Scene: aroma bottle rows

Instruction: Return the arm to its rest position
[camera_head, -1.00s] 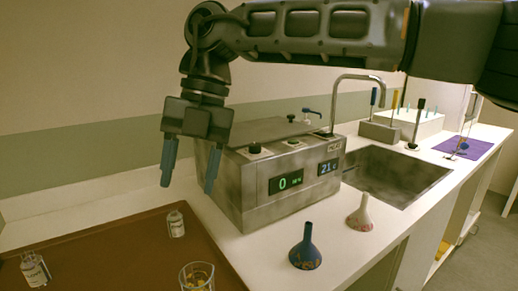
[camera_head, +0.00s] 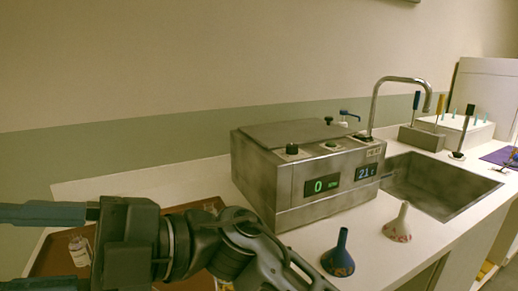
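My gripper (camera_head: 42,250) is at the lower left of the head view, close to the camera. Its two blue-grey fingers point left, wide apart, with nothing between them that I can see. My wrist and forearm run from it to the bottom middle edge, in front of the brown tray (camera_head: 48,262). A small labelled glass bottle (camera_head: 79,251) shows on the tray between the fingers in the picture, farther off than they are. The rest of the tray is mostly hidden behind my arm.
A metal bath with digital displays (camera_head: 300,190) stands on the white counter. A sink (camera_head: 440,185) with a tap (camera_head: 375,100) and a tool block (camera_head: 421,137) are at right. The wall above is clear.

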